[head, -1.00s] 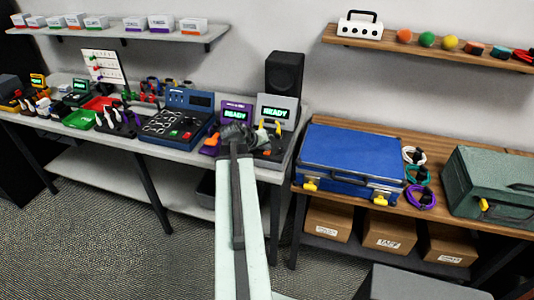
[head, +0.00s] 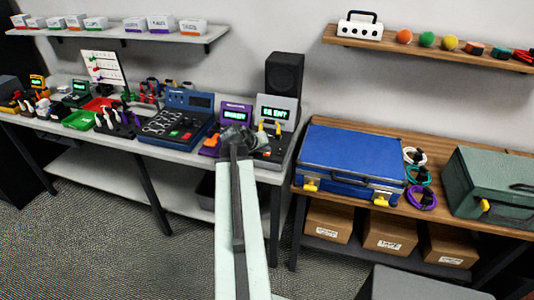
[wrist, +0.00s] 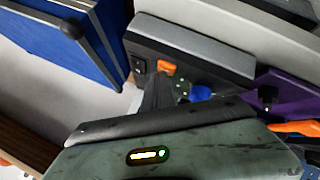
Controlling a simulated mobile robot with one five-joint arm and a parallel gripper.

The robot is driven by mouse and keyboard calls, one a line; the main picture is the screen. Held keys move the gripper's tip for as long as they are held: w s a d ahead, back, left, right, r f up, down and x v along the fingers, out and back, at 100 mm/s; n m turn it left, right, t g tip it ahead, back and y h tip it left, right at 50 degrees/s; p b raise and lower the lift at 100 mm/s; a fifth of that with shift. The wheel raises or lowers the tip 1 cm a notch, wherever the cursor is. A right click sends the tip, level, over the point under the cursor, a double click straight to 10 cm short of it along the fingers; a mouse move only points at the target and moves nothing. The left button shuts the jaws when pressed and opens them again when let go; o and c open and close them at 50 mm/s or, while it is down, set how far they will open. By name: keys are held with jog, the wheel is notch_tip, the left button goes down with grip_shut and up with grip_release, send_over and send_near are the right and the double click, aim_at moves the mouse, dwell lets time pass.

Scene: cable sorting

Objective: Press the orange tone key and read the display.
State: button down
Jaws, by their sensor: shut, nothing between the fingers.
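A grey tester (head: 277,103) with a lit green display stands at the right end of the bench. Its display (head: 273,114) reads what looks like "SILENT". In the wrist view, an orange key (wrist: 166,68) sits on the tester's dark panel beside a black switch. My gripper (head: 238,133) is over the front of the tester. In the wrist view, my dark fingers (wrist: 160,82) are shut and empty, with their tips close to the orange key. I cannot tell whether they touch it. My arm hides part of the tester's front in the head view.
A purple device (head: 236,113) with its own display stands just left of the tester, with an orange part in front. A blue case (head: 350,160) lies on the wooden table to the right. A black speaker (head: 285,75) stands behind. A blue console (head: 185,118) is further left.

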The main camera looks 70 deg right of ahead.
aim_at(265, 154)
jog(key=shift+r, duration=0.1)
jog(key=shift+r+p, duration=0.75)
jog(key=shift+p, duration=0.1)
notch_tip(265, 154, up, 5)
jog(key=p, duration=0.5)
jog(key=shift+r, duration=0.1)
dwell(0.4)
